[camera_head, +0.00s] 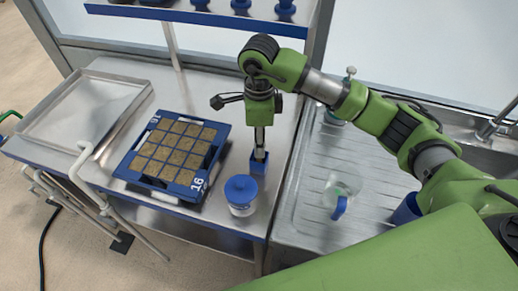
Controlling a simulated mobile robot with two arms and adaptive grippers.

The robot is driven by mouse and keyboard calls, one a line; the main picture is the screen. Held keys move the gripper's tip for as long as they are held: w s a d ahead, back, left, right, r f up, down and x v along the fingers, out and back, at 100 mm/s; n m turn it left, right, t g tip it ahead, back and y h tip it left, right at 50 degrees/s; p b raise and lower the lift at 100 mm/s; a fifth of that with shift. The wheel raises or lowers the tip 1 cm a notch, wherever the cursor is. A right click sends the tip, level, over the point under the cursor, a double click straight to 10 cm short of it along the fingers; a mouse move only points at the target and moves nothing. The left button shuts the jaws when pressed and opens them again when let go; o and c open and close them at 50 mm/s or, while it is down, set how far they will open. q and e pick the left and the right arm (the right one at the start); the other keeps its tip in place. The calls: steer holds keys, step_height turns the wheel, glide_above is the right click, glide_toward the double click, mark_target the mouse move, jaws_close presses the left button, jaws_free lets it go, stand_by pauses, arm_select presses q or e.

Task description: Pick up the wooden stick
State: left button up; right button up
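No wooden stick can be made out in the head view. My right gripper (260,140) comes in from the right and points straight down over the steel bench. Its tip is at a small blue block or holder (259,163), just behind a jar with a blue lid (241,207). The fingers are small and seen nearly edge-on, so I cannot tell whether they are open, shut or around something. Anything thin at the blue block is hidden by the gripper. My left gripper is not in view.
A blue seed tray (129,168) with brown square cells lies left of the jar. A metal tray (62,136) and a white bent pipe (82,165) are further left. A clear jug (340,190) stands on the drainboard (303,219). A shelf (205,18) crosses the top.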

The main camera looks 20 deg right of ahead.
steer(key=shift+f+p, duration=0.3)
steer(key=shift+f, duration=1.2)
steer(key=shift+w, duration=0.1)
jaws_close()
